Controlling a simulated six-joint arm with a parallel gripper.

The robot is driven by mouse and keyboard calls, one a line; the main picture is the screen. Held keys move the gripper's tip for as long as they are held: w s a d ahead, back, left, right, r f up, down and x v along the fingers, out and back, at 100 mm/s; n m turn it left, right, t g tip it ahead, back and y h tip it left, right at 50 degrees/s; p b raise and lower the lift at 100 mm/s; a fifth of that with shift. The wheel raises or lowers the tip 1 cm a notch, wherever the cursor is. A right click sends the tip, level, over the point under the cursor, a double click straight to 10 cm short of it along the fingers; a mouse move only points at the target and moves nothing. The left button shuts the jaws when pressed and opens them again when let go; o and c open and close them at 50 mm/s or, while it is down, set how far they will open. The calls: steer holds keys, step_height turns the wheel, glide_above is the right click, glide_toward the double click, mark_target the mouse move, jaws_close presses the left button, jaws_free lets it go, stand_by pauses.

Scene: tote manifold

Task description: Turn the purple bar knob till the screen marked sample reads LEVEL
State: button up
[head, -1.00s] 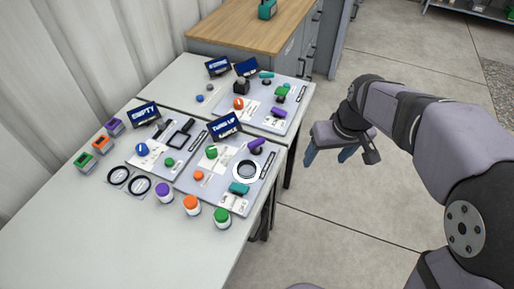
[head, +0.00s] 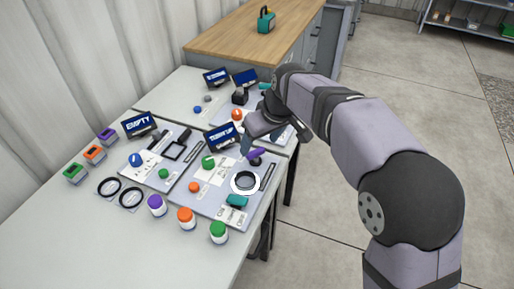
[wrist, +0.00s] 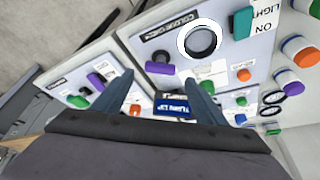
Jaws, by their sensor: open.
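A purple bar knob (head: 256,154) sits at the back right of the front-right panel; it also shows in the wrist view (wrist: 159,68), lying between my fingertips in the picture. A small dark screen (head: 222,137) stands at that panel's back edge. It appears upside down in the wrist view (wrist: 173,106), with lettering that looks like TURN UP. I cannot read a sample mark on any screen. My gripper (head: 257,143) is open and empty above the back of this panel, apart from the knob. Its two fingers also show in the wrist view (wrist: 160,79).
A white-ringed dark dial (head: 245,182), a teal piece (head: 237,201) and a green knob (head: 208,162) share the panel. A second purple bar (wrist: 95,81) is on another panel. The left screen (head: 138,124) reads EMPTY. Jars (head: 186,218) line the front.

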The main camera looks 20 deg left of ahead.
mark_target(256, 151)
steer(key=shift+x, duration=2.3)
steer(key=shift+c, duration=0.3)
steer(key=c, duration=1)
